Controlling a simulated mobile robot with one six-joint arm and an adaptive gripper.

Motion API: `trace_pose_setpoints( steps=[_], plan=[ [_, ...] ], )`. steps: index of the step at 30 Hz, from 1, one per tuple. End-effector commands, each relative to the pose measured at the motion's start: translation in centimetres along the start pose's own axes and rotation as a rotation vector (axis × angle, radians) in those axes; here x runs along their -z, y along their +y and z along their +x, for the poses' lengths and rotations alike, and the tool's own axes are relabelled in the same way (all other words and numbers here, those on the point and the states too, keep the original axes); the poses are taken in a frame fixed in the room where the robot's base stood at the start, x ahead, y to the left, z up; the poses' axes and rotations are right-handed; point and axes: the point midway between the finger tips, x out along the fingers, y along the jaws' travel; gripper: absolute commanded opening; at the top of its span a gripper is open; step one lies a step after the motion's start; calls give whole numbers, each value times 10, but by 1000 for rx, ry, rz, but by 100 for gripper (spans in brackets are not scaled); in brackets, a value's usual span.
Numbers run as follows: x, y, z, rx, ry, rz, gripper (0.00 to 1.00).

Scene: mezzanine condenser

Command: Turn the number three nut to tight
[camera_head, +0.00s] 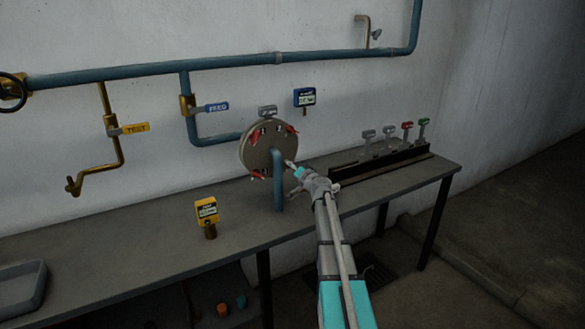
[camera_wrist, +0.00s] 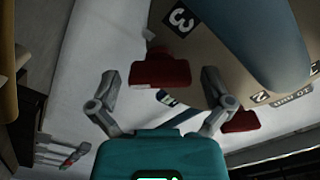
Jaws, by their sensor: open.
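The round metal cover (camera_head: 262,150) stands upright on the bench by the wall, with red nuts around its rim. My gripper (camera_head: 292,170) is at its lower right edge. In the wrist view my gripper (camera_wrist: 159,78) is open, its two fingers apart on either side of a red nut (camera_wrist: 160,70). This nut is nearest the label marked 3 (camera_wrist: 181,18). I see a gap on both sides, but cannot tell how deep the nut sits between the fingers. In the head view I cannot make this nut out behind my gripper.
A second red nut (camera_wrist: 240,122) is close to my right finger, near the label marked 2 (camera_wrist: 260,97). A blue pipe (camera_head: 278,182) runs down in front of the cover. A yellow gauge (camera_head: 207,212) stands on the bench (camera_head: 150,240). A black rack (camera_head: 380,163) holds several handles at right.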

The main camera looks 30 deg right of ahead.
Motion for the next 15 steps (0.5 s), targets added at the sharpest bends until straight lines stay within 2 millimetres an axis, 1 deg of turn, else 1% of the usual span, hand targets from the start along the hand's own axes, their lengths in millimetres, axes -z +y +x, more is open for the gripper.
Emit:
trace_pose_setpoints(
  steps=[1,4,14,15],
  plan=[
    [0,0,4,0,0,0,100],
    [0,0,7,0,0,0,100],
    [0,0,8,-1,1,0,100],
    [0,0,8,-1,1,0,93]
  ],
)
